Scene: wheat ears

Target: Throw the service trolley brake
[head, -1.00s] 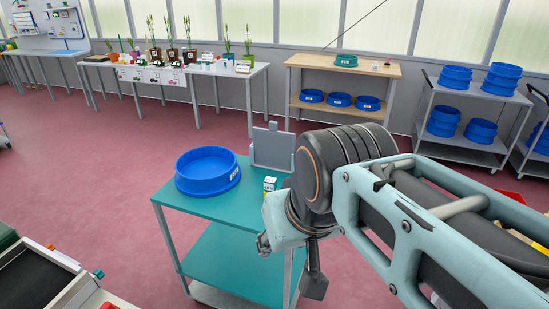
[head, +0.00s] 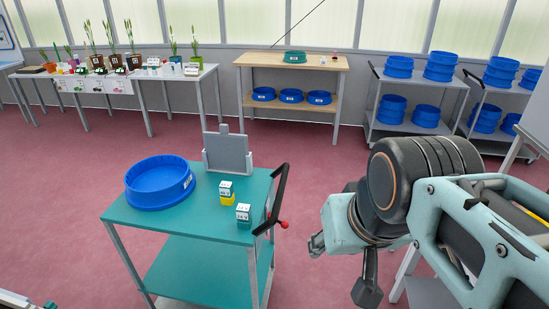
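The service trolley (head: 160,222) is teal with two shelves and stands at the centre left in the head view. A black handle (head: 279,190) rises at its right end. A lever with a red knob (head: 284,224) sits low on that handle; it looks like the brake, but its setting is unclear. My gripper (head: 317,243) is right of the trolley, apart from the red knob in the picture. Its fingers are small and partly hidden by my arm, so I cannot tell whether it is open.
On the trolley are a blue round tray (head: 160,184), a grey panel (head: 227,154) and two small boxes (head: 226,192) (head: 243,215). A wooden table (head: 292,62) and grey carts (head: 416,92) with blue trays stand behind. Red floor is free around the trolley.

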